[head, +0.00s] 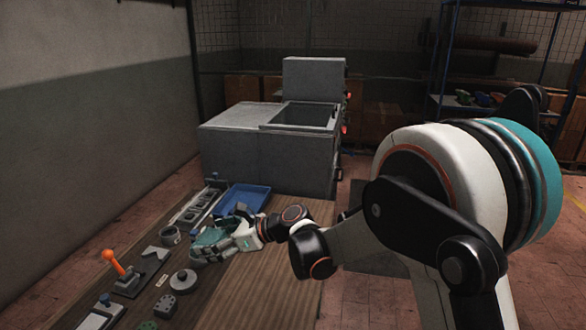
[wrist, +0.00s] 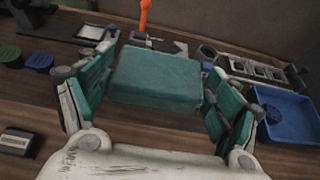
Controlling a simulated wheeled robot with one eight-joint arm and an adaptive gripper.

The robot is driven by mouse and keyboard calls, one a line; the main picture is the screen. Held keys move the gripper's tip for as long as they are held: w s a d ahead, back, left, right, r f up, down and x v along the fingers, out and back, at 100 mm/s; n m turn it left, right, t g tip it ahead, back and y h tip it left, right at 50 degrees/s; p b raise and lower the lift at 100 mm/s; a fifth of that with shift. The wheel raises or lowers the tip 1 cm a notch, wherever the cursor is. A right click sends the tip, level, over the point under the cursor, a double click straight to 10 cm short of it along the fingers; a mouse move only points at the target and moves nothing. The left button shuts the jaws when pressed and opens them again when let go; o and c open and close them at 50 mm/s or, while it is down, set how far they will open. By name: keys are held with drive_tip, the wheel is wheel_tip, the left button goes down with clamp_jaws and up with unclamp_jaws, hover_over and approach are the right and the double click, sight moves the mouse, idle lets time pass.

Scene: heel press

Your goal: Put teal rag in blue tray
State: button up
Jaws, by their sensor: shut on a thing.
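The teal rag (wrist: 155,78) is a folded, block-like piece in the wrist view. It sits between the two teal-padded fingers of my gripper (wrist: 157,84), which is shut on it. In the head view my gripper (head: 220,243) is low over the wooden bench, with the rag (head: 209,236) partly hidden by the fingers. The blue tray (head: 257,196) lies just behind my gripper in the head view. In the wrist view the tray (wrist: 297,128) is at the right, beside the right finger, with a dark blue round thing in it. I cannot tell whether the rag touches the bench.
An orange-handled lever (head: 113,262), a grey knobbed disc (head: 183,281) and several small metal parts cover the bench's left side. A grey slotted rack (head: 193,212) lies left of the tray. A large grey machine (head: 270,150) stands behind. The bench's right front is clear.

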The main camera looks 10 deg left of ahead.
drive_tip(key=w+d+m+t+h, duration=0.2)
drive_tip(key=w+d+m+t, duration=0.25)
drive_tip(key=d, duration=1.05)
drive_tip(key=s+d+r+m+t+h, duration=0.1)
drive_tip(key=d+m+t+h, duration=0.2)
drive_tip(key=d, duration=1.4)
drive_tip(key=s+d+r+m+t+h, duration=0.1)
drive_tip(key=d+m+t+h, duration=0.3)
drive_tip(key=d, duration=1.3)
drive_tip(key=shift+s+d+r+m, duration=0.2)
drive_tip(key=shift+s+r+m, duration=0.15)
drive_tip(key=shift+m, duration=0.6)
drive_tip(key=shift+w+a, duration=0.1)
drive_tip(key=shift+a, duration=0.1)
